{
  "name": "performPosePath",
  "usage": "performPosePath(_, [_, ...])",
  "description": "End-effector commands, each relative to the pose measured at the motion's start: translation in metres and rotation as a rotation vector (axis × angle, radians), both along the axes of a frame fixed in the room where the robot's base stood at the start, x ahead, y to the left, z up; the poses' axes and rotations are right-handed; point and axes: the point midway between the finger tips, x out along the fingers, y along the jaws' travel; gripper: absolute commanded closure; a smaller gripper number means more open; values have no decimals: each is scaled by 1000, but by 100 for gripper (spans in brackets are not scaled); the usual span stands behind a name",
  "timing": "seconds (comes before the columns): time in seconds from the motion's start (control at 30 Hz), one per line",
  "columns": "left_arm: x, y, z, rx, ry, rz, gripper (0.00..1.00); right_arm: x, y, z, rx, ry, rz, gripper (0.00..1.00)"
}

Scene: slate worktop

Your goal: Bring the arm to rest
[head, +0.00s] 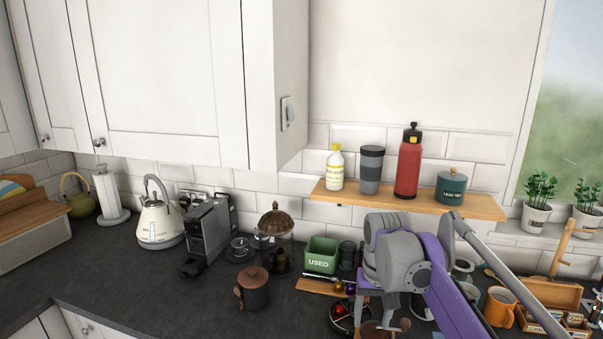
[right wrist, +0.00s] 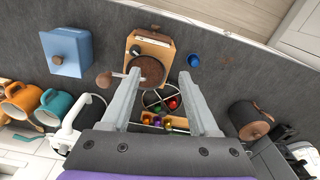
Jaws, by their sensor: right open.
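My right gripper (right wrist: 160,80) is open, with its two grey fingers apart in the right wrist view. Nothing is held between them. A wooden box with a brown round top (right wrist: 150,45) and a round divided tray with coloured capsules (right wrist: 160,108) show below and between the fingers. In the head view my right arm, purple and grey, comes in from the lower right over the worktop (head: 110,262). My left gripper is not in view.
Near the right arm stand a green USED bin (head: 320,264), a dark wooden-lidded canister (head: 255,293) and an orange mug (head: 499,306). A wooden shelf (head: 330,194) with bottles hangs behind. A coffee machine (head: 208,238) and kettle (head: 160,225) stand left. The front left worktop is clear.

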Motion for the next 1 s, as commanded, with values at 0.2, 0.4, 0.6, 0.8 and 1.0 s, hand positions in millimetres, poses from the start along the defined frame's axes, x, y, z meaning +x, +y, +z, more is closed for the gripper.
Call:
performPosePath(0.2, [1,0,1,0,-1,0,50,-48,-8,-15,1,-99,23,39])
performPosePath(0.4, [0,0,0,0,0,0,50,-114,-17,-51,-5,-221,53,39])
performPosePath(0.6, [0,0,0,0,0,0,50,-182,-23,-105,-17,-346,82,39])
performPosePath(0.8, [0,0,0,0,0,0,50,-224,-26,-148,-29,-426,101,39])
performPosePath(1.0, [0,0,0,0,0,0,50,-234,-27,-159,-34,-448,106,39])
